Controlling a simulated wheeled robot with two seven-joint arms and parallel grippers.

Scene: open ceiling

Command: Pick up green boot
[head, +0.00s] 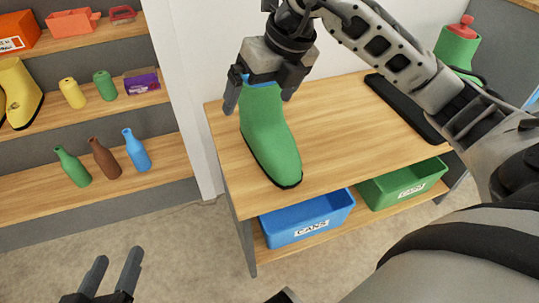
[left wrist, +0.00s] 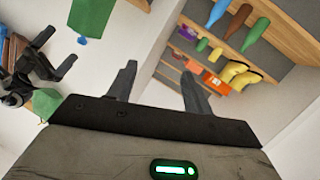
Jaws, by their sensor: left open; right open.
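The green boot (head: 268,135) stands upright on the wooden table, with a bit of blue at its top. It also shows upside down in the left wrist view (left wrist: 88,18). My right gripper (head: 262,98) is open above the boot's top. In the head view its fingers appear on either side of the top, and I cannot tell whether they touch it. It also shows in the left wrist view (left wrist: 60,52), with its fingertips close to the boot's blue top. My left gripper (head: 108,272) is open and empty, low over the floor, away from the boot.
A green object with a red top (head: 457,47) and a black mat (head: 405,110) are on the table's right side. A blue bin (head: 307,218) and green bin (head: 402,184) sit below. Shelves at left hold bottles, cans and a yellow boot (head: 20,92).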

